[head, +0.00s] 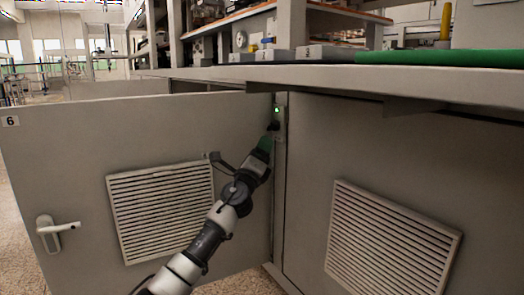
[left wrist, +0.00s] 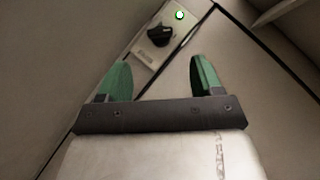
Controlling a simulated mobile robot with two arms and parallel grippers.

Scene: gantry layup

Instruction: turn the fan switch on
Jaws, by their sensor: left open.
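The fan switch (left wrist: 160,36) is a black rotary knob on a narrow grey plate in the left wrist view, with a lit green lamp (left wrist: 179,15) above it. In the head view the switch (head: 274,126) sits on the cabinet frame between two doors, and the lamp (head: 277,110) glows green there too. My left gripper (left wrist: 155,78) has green fingers that are open and empty. Its fingertips point at the plate, just short of the knob and apart from it. In the head view my left gripper (head: 266,145) is just below the switch. My right gripper is not in view.
An open cabinet door (head: 80,165) with a vent and a white handle (head: 57,230) spans the left. A vented panel (head: 390,150) fills the right. The worktop edge (head: 340,76) overhangs above the switch. A green mat (head: 440,59) lies on the worktop.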

